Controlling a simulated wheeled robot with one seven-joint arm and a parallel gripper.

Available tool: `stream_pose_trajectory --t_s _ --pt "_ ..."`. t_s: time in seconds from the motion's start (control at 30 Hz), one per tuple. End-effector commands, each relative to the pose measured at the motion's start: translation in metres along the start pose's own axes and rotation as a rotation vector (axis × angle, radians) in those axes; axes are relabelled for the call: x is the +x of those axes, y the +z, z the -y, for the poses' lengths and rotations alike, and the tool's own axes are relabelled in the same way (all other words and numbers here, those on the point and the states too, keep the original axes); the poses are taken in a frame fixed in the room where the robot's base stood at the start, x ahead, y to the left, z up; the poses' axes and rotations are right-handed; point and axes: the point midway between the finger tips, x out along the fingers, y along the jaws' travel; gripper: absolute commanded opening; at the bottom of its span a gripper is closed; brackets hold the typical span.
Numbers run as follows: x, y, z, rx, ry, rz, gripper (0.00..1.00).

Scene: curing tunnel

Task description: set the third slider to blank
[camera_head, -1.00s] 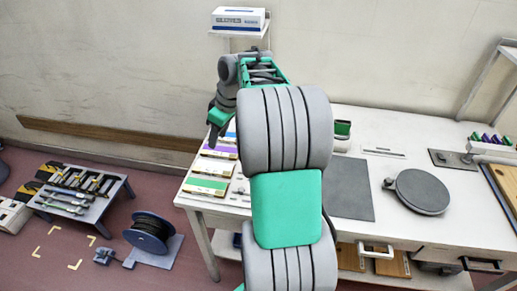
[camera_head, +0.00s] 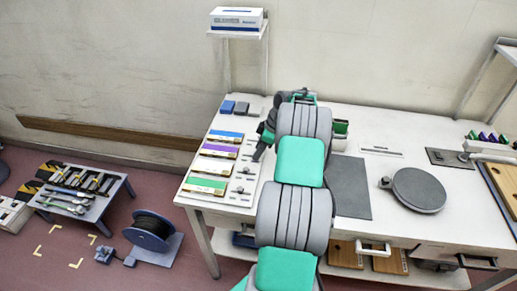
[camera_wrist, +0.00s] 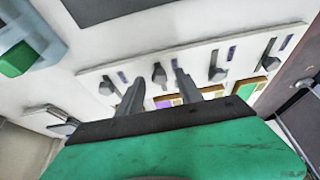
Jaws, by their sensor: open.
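A pale slider strip (camera_wrist: 195,55) crosses the wrist view, with several grey knobs in a row, each near a small dark or purplish mark. One knob (camera_wrist: 158,73) shows between the fingertips of my gripper (camera_wrist: 160,78), which is open and empty. Other knobs stand to the left (camera_wrist: 107,87) and right (camera_wrist: 217,73); I cannot tell from this view which is the third. In the head view the strip (camera_head: 241,185) runs beside blue (camera_head: 226,136), purple (camera_head: 219,151) and green (camera_head: 207,184) cards. My gripper (camera_head: 256,154) is over its far part, and my arm hides some of it.
A dark grey mat (camera_head: 350,190) and a round grey plate (camera_head: 419,190) lie right of my arm. A green-topped block (camera_head: 340,129) stands behind the mat. A shelf post with a gloves box (camera_head: 237,18) rises behind the cards.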

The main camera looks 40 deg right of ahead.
Motion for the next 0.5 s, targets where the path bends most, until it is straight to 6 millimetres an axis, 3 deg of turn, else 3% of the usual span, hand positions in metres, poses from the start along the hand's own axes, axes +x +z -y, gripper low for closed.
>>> stream_pose_trajectory --t_s 0.13,0.5 --pt "-0.0001 -0.0001 0.0 0.0 0.0 0.0 0.41" --pt "-0.0004 -0.0004 0.0 0.0 0.0 0.0 0.11"
